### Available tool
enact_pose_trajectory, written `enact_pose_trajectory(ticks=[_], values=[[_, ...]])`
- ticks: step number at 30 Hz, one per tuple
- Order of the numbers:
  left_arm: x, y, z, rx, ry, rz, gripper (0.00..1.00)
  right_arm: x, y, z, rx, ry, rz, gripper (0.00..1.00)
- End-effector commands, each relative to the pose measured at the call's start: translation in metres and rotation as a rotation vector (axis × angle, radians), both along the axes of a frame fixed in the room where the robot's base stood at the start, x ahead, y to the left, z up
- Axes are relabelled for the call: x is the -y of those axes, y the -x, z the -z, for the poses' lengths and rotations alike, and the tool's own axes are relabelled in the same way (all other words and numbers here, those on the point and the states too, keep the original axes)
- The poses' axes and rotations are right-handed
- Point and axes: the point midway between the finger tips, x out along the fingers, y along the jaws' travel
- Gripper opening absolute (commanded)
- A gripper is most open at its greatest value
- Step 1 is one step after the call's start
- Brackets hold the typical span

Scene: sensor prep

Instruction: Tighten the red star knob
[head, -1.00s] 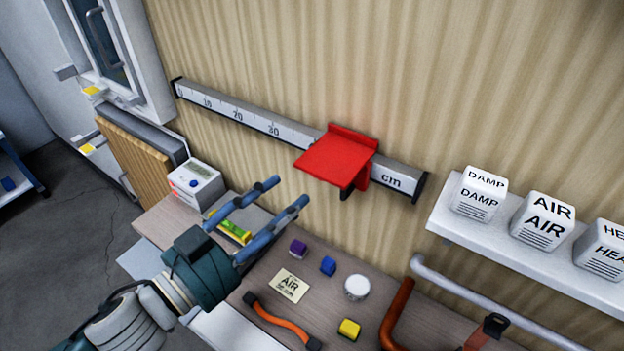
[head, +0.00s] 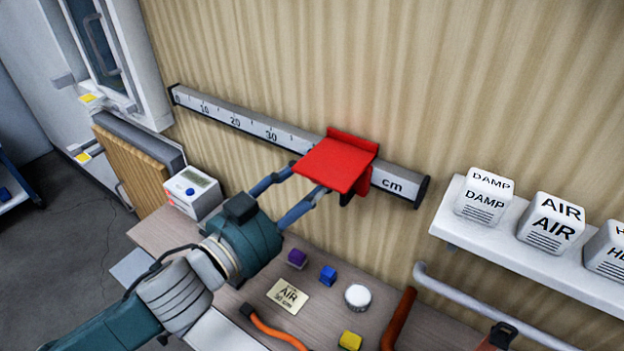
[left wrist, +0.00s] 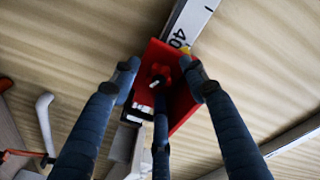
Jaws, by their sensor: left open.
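A red slider (head: 337,163) with a flat plate sits on the scale rail (head: 240,124), right of its middle. In the left wrist view the red slider (left wrist: 178,95) fills the middle, beside the 40 mark. A small dark stud with a light tip (left wrist: 158,82) shows on it; I cannot make out a red star shape. My left gripper (head: 306,183) is open, its fingers reaching up under the red plate's left edge. In the wrist view its three fingers are spread around the slider; I cannot tell whether they touch it. My right gripper is in neither view.
Below on the bench lie a purple block (head: 297,258), a blue block (head: 328,275), an AIR card (head: 288,296), a white round piece (head: 358,296) and a yellow block (head: 350,341). A white shelf (head: 452,225) with labelled boxes is at right. A meter (head: 193,190) stands left.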

Motion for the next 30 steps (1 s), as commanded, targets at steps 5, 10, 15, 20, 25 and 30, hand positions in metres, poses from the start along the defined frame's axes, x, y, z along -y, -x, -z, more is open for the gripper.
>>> enact_pose_trajectory(ticks=[5, 10, 15, 20, 25, 30], values=[[0.000, 0.000, 0.000, 0.000, 0.000, 0.000, 0.18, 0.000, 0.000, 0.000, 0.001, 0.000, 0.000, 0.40], [0.000, 0.000, 0.000, 0.001, -0.001, 0.000, 0.00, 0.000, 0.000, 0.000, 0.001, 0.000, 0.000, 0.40], [0.000, 0.001, -0.003, 0.054, -0.083, 0.001, 0.00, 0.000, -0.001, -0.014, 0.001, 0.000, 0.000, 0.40], [0.000, 0.001, 0.000, 0.071, -0.105, 0.001, 0.00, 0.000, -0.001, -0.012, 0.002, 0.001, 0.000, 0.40], [0.000, 0.001, -0.001, 0.072, -0.104, 0.001, 0.32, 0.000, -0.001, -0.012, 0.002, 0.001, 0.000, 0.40], [0.000, 0.001, -0.001, 0.071, -0.104, 0.000, 0.44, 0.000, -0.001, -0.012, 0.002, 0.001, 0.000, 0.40]])
